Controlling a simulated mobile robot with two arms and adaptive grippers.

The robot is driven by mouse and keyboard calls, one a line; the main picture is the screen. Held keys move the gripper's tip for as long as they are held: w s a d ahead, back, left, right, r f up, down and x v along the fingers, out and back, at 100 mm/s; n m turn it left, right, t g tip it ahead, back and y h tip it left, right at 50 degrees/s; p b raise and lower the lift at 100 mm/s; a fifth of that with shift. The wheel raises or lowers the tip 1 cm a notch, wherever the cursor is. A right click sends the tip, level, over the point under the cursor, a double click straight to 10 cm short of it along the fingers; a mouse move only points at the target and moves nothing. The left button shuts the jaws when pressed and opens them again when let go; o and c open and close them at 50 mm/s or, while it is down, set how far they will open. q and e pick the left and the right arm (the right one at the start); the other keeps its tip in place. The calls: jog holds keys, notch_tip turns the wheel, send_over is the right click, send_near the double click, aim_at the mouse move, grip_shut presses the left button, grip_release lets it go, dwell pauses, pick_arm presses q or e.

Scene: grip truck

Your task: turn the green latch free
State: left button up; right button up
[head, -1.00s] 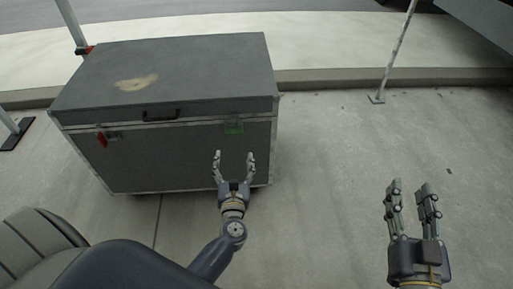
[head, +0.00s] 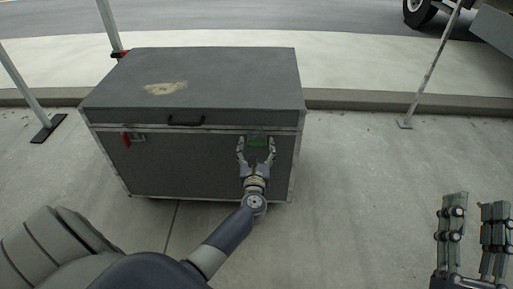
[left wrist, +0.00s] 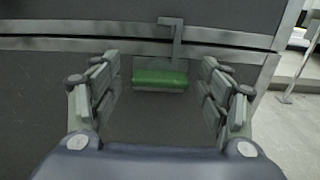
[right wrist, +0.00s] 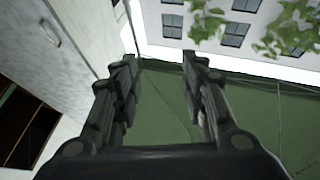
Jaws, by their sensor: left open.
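The green latch (head: 257,141) is on the front of a grey case (head: 190,165), toward its right end just below the lid seam. In the left wrist view the latch (left wrist: 160,79) lies level, with a grey metal hook piece above it crossing the seam. My left gripper (head: 256,146) is open, with its fingers on either side of the latch; in the left wrist view a gap shows between each finger and the latch. My right gripper (head: 475,205) is open and empty, at the lower right, away from the case.
A red latch (head: 126,139) is at the case's left front, and a black handle (head: 186,120) is on the lid edge. Posts stand behind and left of the case, and another post (head: 405,123) stands at right. The pavement right of the case is clear.

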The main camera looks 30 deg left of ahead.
pick_arm(q)
jog(key=shift+w, duration=0.1)
jog(key=c, duration=1.1)
jog(key=shift+o, duration=0.2)
